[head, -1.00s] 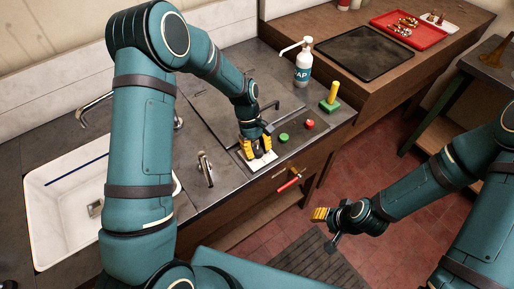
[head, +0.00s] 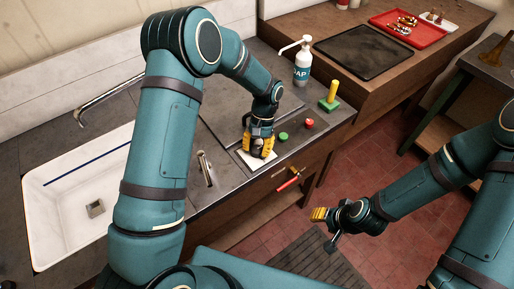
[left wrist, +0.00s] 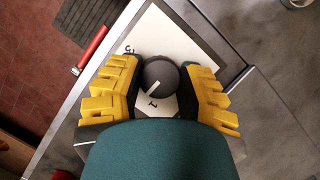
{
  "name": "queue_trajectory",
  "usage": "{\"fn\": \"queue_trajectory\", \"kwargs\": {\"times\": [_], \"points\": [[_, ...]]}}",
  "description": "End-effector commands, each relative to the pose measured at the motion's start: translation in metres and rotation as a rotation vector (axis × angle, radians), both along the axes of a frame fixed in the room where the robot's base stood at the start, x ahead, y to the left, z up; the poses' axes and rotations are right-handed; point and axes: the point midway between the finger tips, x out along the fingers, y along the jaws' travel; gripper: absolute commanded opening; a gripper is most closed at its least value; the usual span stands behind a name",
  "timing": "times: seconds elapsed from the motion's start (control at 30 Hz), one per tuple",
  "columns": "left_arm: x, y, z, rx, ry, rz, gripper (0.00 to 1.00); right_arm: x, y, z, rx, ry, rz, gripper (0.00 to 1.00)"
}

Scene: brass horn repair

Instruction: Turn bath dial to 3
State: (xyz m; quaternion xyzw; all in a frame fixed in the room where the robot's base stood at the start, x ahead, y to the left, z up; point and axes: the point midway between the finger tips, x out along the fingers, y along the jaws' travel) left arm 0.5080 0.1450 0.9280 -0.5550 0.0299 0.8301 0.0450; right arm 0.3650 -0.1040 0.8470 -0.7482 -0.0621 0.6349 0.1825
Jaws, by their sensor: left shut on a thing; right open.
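The bath dial (left wrist: 160,74) is a round black knob with a white pointer line, on a white plate (left wrist: 205,30) set in the counter. In the left wrist view the pointer is toward the printed 1 (left wrist: 153,103); another numeral, apparently a 3 (left wrist: 128,49), is at the upper left of the knob. My left gripper (head: 259,146) points down over the plate, its yellow fingers shut on the knob from both sides; they also show in the left wrist view (left wrist: 160,88). My right gripper (head: 319,214) is open and empty, away from the counter, above the floor.
A green button (head: 283,137) and a red button (head: 309,123) sit close to the right of the plate. A soap bottle (head: 302,68) and a yellow-handled green tool (head: 331,97) stand farther back. A red handle (head: 289,183) projects below the counter edge.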

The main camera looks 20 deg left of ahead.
Motion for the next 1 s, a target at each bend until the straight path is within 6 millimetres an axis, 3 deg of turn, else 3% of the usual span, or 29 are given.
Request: {"fn": "queue_trajectory", "kwargs": {"times": [1.0], "points": [[-0.004, -0.001, -0.002, -0.002, 0.008, -0.966, 0.01, 0.000, 0.001, -0.013, -0.002, 0.000, 0.000, 0.47]]}}
